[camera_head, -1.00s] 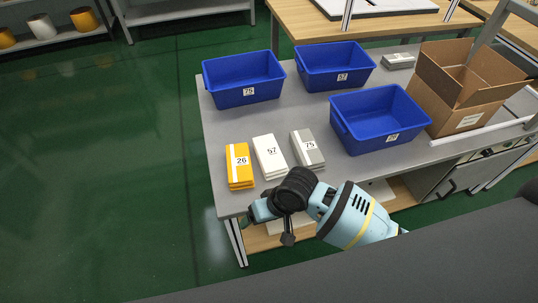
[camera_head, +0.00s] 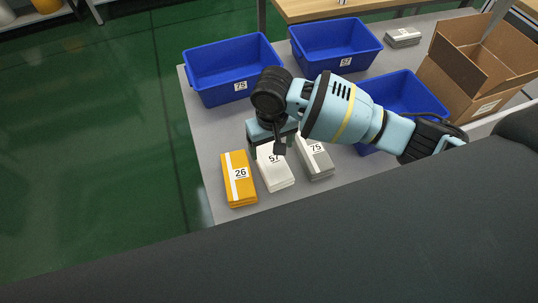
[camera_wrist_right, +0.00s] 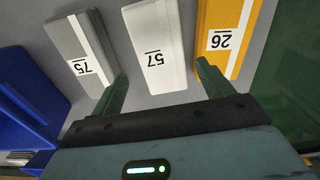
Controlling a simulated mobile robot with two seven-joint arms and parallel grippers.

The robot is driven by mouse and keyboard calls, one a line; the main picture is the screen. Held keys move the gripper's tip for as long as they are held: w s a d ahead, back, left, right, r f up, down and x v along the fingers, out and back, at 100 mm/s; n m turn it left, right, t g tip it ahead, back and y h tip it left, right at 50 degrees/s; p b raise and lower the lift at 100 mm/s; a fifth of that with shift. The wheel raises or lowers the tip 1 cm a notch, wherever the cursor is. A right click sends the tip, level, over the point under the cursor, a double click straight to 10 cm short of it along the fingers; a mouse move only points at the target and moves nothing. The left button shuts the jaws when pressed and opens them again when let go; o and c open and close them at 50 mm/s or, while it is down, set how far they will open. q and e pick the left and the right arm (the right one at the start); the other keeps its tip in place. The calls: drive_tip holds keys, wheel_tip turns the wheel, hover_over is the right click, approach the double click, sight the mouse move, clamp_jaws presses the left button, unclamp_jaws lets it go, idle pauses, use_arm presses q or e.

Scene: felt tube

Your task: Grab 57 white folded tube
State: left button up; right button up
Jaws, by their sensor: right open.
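The white folded tube (camera_head: 275,174) marked 57 lies on the grey table between an orange one and a grey one. Its far end is hidden under my right gripper in the head view. My right gripper (camera_head: 268,145) is over that far end, pointing down. In the right wrist view the white tube (camera_wrist_right: 157,62) lies ahead, between the two spread fingers of my right gripper (camera_wrist_right: 160,82). The fingers are open and hold nothing. My left gripper is not in view.
The orange folded tube (camera_head: 238,185) marked 26 and the grey one (camera_head: 317,163) marked 75 lie close on either side. Blue bins (camera_head: 233,70) (camera_head: 335,45) (camera_head: 400,90) stand behind and to the right. An open cardboard box (camera_head: 465,85) is at the right.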

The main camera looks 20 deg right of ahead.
sight(271, 159)
drive_tip(key=shift+s+f, duration=0.2)
drive_tip(key=shift+f, duration=1.1)
drive_tip(key=shift+w, duration=0.1)
drive_tip(key=shift+f+b, duration=0.3)
drive_tip(key=shift+w+f+b, duration=0.15)
drive_tip(key=shift+f+b, duration=0.2)
drive_tip(key=shift+f, duration=1.9)
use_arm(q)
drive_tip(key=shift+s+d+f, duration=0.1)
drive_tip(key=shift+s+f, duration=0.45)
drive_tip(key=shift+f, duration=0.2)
use_arm(e)
drive_tip(key=shift+c, duration=0.3)
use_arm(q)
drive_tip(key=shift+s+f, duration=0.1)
use_arm(e)
drive_tip(key=c, duration=0.8)
drive_tip(key=shift+r, duration=0.1)
